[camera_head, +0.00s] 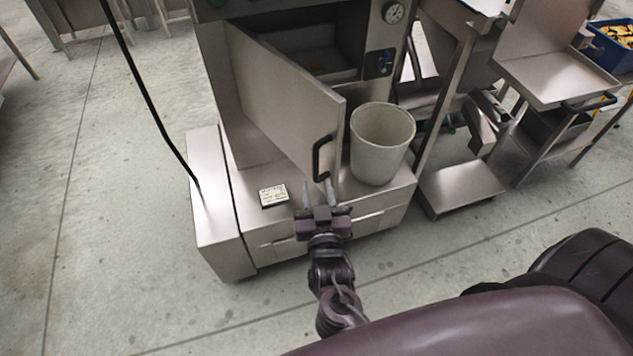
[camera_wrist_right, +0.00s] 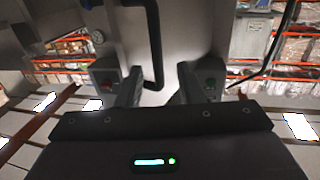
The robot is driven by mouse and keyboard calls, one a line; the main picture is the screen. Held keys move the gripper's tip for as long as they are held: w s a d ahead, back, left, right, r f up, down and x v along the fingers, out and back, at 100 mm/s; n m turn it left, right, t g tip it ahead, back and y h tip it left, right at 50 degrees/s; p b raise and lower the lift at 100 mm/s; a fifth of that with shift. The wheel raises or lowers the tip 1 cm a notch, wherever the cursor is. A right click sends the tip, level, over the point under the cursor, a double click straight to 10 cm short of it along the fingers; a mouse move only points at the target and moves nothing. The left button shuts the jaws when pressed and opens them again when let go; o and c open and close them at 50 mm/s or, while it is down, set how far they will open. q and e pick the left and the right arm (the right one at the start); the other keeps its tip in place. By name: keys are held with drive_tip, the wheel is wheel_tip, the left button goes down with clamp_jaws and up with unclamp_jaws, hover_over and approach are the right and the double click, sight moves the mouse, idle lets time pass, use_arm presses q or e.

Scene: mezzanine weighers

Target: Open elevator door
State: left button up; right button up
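The grey metal elevator door (camera_head: 290,103) stands swung partly open on the front of a steel cabinet, with the opening behind it showing. A black bar handle (camera_head: 318,158) is near the door's free edge. My right gripper (camera_head: 318,187) is just below the handle, fingers pointing up toward the door. In the wrist view, the fingers (camera_wrist_right: 160,78) are apart and the black handle (camera_wrist_right: 155,45) shows ahead of the gap, nearer the left finger. I cannot tell whether they touch it. My left gripper is not in view.
A pale bucket (camera_head: 380,145) stands on the cabinet's ledge, right beside the door. A small labelled box (camera_head: 273,196) lies on the ledge to the left. A black cable hangs at the left. Steel carts and a blue crate (camera_head: 612,48) stand to the right. Open floor lies left.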

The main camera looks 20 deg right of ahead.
drive_tip(key=shift+d+f, duration=0.1)
drive_tip(key=shift+d, duration=0.05)
drive_tip(key=c, duration=0.3)
drive_tip(key=d+m+y, duration=0.1)
drive_tip(key=d+y, duration=0.1)
drive_tip(key=d, duration=0.1)
drive_tip(key=d+f+m+t+y+b, duration=0.1)
drive_tip(key=d+y, duration=0.1)
drive_tip(key=d, duration=0.1)
drive_tip(key=d+f+m+t+y, duration=0.1)
drive_tip(key=d+y, duration=0.1)
drive_tip(key=d, duration=0.1)
drive_tip(key=shift+w+d+f+y, duration=0.1)
drive_tip(key=shift+w+f+y, duration=0.1)
drive_tip(key=shift+y, duration=0.1)
clamp_jaws()
drive_tip(key=d+r+m+g+y+b, duration=0.2)
drive_tip(key=d+r+m+g+y, duration=0.3)
drive_tip(key=d+y, duration=0.45)
drive_tip(key=w+a+t+h+p, duration=0.1)
drive_tip(key=w+a+h+p, duration=0.1)
drive_tip(key=w+a+p, duration=0.2)
drive_tip(key=shift+w+a+f+m, duration=0.3)
drive_tip(key=shift+w+a, duration=1.1)
drive_tip(key=shift+a, duration=0.55)
